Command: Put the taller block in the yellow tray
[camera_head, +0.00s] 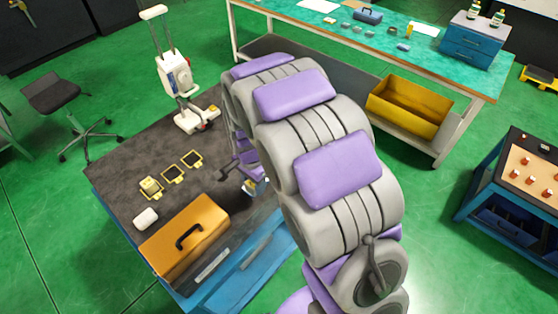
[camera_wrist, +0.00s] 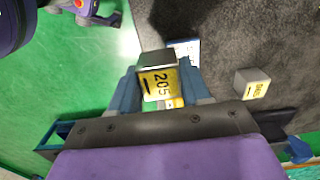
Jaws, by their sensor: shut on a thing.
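In the wrist view, my gripper (camera_wrist: 161,92) is shut on a grey block (camera_wrist: 155,61) with a yellow label reading 205. A blue finger stands on each side of it. A second grey block (camera_wrist: 251,78) with a yellow label sits on the dark tabletop to the right, apart from my gripper. The frames do not settle which block is taller. In the head view my arm mostly hides the gripper and both blocks. Small yellow-rimmed pieces (camera_head: 173,174) lie on the table; I cannot tell whether one is the yellow tray. A larger yellow bin (camera_head: 408,112) stands on the far bench's lower shelf.
An orange toolbox (camera_head: 185,237) and a white object (camera_head: 145,218) occupy the table's near left. A white instrument (camera_head: 182,80) stands at its back. A blue cart (camera_head: 520,180) is at the right.

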